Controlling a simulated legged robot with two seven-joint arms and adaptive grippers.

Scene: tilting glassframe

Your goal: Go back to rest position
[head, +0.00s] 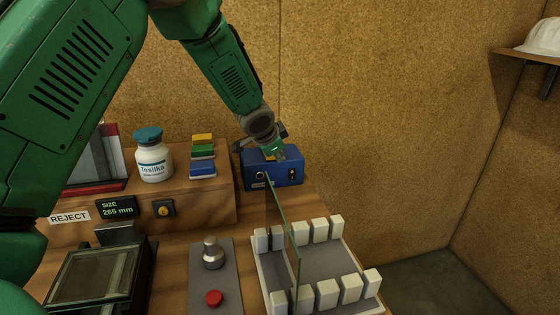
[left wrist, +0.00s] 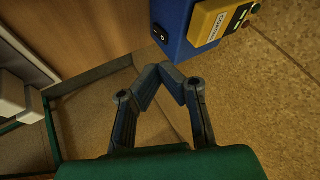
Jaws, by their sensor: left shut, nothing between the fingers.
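My left gripper (head: 277,155) is at the blue box (head: 284,175) at the back of the bench, in front of its upper part. In the left wrist view the two fingers of my left gripper (left wrist: 160,72) meet at the tips with nothing between them. The blue box (left wrist: 174,22) lies just beyond the fingertips there, with a black switch and a yellow top part; I cannot tell whether they touch. A glass pane (head: 284,235) stands upright, slightly leaning, between white blocks of a rack (head: 338,275). My right gripper is not in view.
A grey panel has a metal knob (head: 213,253) and a red button (head: 214,298). Left are a glass-topped dark frame (head: 90,275), a size display (head: 117,208), a white jar (head: 153,160) and coloured blocks (head: 202,152). Open floor lies right of the bench.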

